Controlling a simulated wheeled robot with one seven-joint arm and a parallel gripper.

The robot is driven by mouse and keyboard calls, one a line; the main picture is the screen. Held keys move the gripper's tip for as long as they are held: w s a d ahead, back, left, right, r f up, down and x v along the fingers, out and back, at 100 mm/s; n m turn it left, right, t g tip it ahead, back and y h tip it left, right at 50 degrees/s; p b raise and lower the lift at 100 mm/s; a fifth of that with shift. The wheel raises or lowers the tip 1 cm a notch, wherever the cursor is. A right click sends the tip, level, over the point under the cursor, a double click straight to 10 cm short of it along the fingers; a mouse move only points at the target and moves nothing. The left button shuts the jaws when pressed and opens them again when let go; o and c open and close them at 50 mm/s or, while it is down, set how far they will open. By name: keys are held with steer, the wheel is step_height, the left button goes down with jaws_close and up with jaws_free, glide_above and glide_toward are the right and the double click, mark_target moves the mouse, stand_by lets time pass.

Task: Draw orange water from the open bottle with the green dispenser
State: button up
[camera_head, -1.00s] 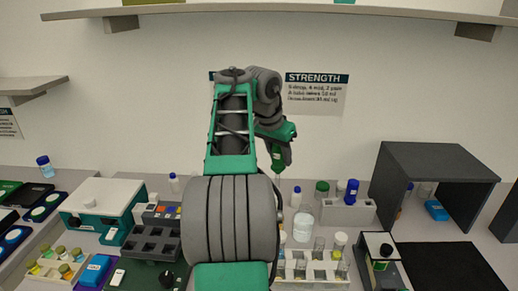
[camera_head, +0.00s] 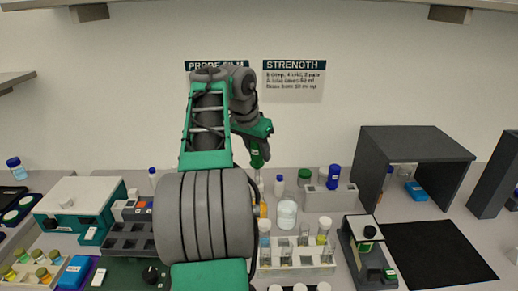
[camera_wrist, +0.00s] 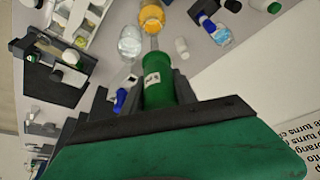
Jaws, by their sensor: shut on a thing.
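My gripper (camera_head: 258,143) is shut on the green dispenser (camera_wrist: 158,90), whose body also shows in the head view (camera_head: 257,158). It hangs upright with its thin tip downward. In the wrist view the tip meets the outline of the round bottle of orange water (camera_wrist: 152,18). I cannot tell whether the tip is inside the mouth or only in front of it. In the head view the orange bottle (camera_head: 263,209) is mostly hidden behind my arm.
A clear bottle (camera_head: 287,214) stands right beside the orange one. A tube rack (camera_head: 300,262) is in front, and a holder with a blue-capped vial (camera_head: 333,177) is behind right. A grey shelter (camera_head: 415,146) and a black mat (camera_head: 440,255) lie to the right.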

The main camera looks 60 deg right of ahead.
mark_target(258, 177)
steer(key=shift+f+b, duration=4.25)
steer(key=shift+f, duration=0.5)
steer(key=o, duration=0.6)
steer(key=shift+c, duration=0.2)
jaws_close()
steer(key=shift+f, duration=0.1)
